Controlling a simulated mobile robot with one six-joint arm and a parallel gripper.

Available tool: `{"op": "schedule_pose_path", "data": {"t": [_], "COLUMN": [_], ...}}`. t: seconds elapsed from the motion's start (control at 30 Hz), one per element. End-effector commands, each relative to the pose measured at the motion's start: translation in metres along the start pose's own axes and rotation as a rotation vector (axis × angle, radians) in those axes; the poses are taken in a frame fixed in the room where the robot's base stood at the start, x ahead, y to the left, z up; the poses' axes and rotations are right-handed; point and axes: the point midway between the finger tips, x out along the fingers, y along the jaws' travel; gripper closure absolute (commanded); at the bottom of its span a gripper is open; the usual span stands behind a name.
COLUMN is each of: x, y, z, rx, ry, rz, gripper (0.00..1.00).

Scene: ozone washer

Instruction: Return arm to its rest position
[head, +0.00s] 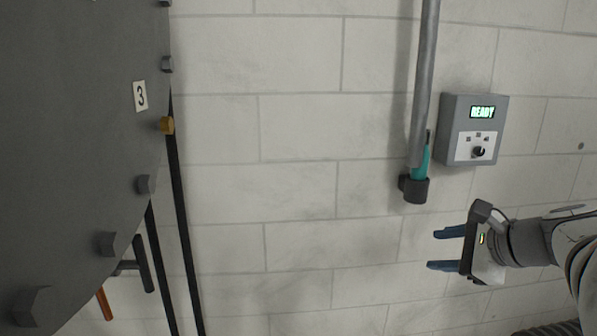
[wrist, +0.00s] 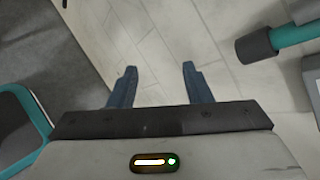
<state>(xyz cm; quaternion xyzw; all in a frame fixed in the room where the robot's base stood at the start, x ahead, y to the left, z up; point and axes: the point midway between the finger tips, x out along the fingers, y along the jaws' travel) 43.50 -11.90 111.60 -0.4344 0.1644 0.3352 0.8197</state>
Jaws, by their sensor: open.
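My gripper (head: 447,249) is at the right of the head view, in front of the block wall. Its two blue fingers point left, spread apart with nothing between them. In the wrist view my gripper (wrist: 155,88) also shows open and empty, with pale wall and floor-like surface beyond the fingers. My arm comes in from the right edge of the head view. The gripper is below a grey control box (head: 472,130) whose display reads READY, and apart from it.
A large dark grey round-edged panel (head: 80,130) with bolts and a "3" label fills the left. A grey pipe (head: 424,70) with a teal part (head: 420,160) ends in a dark cup (head: 414,189). A teal-edged object (wrist: 20,125) is at lower left in the wrist view. The middle wall area is clear.

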Motion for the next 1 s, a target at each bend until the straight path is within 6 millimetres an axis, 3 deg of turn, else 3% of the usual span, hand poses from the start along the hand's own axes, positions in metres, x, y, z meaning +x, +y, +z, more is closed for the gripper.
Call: {"op": "schedule_pose_path", "data": {"t": [0.03, 0.13, 0.3, 0.4, 0.63, 1.0], "x": [0.009, 0.021, 0.021, 0.015, 0.004, 0.004], "y": [0.021, 0.069, 0.136, 0.163, 0.189, 0.193], "z": [0.019, 0.037, 0.051, 0.053, 0.049, 0.048], "rx": [-0.128, -0.41, -0.929, -1.228, -1.687, -1.767], "ry": [0.013, 0.041, 0.046, 0.028, -0.016, -0.023], "rz": [0.098, 0.283, 0.568, 0.704, 0.881, 0.912], "gripper": [0.55, 0.55, 0.55, 0.55, 0.55, 0.55]}}
